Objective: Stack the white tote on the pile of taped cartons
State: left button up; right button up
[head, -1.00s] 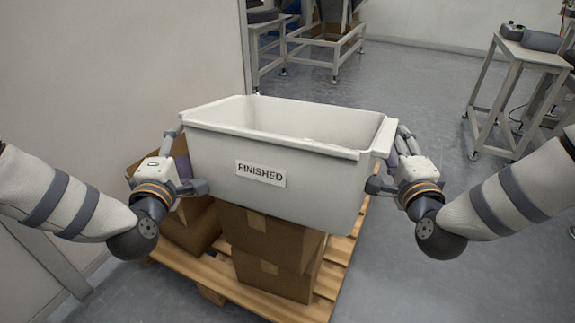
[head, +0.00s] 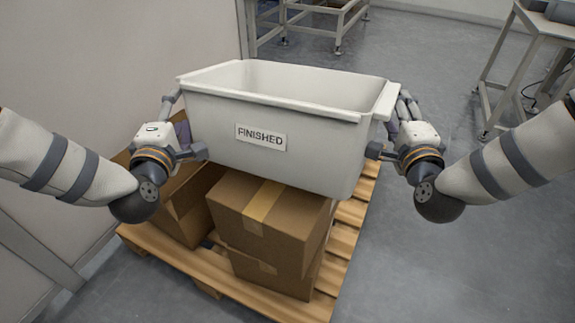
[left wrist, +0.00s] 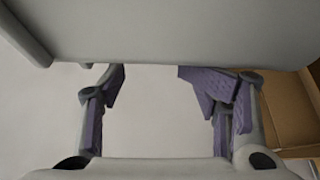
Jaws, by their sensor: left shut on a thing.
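The white tote (head: 320,155), with a "FINISHED" label on its front, is held roughly level between my two grippers in the head view. My left gripper (head: 187,127) is shut on its left end and my right gripper (head: 389,127) on its right end; the tote partly hides both grips. Taped brown cartons (head: 265,228) are stacked below and in front of the tote, with more cartons (head: 186,208) to the left. In the left wrist view, the tote's pale wall (left wrist: 180,30) spans the top above the left fingers (left wrist: 151,80), and a carton (left wrist: 292,105) shows at right.
The cartons stand on a wooden pallet (head: 345,243). A pale wall (head: 110,60) rises close on the left. A metal-framed table (head: 510,60) stands at the back right and another frame (head: 325,25) at the back. Grey floor is clear right of the pallet.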

pick_arm(q)
jog(key=shift+d+f+h, duration=0.2)
jog(key=shift+d+f, duration=0.15)
jog(key=shift+f, duration=0.3)
jog(key=shift+d+f+h, duration=0.2)
jog(key=shift+d+f, duration=0.15)
jog(key=shift+f, duration=0.25)
jog(key=o, duration=0.7)
jog(key=shift+a, duration=2.05)
pick_arm(e)
jog(key=shift+d+f, duration=1.3)
jog(key=shift+d, duration=0.2)
jog(key=o, duration=0.5)
pick_arm(q)
jog(key=shift+a, duration=0.1)
pick_arm(e)
jog(key=shift+d, duration=0.1)
pick_arm(q)
jog(key=s, duration=1.2)
jog(key=shift+r, duration=0.25)
pick_arm(e)
jog(key=s, duration=1.2)
jog(key=shift+r, duration=0.2)
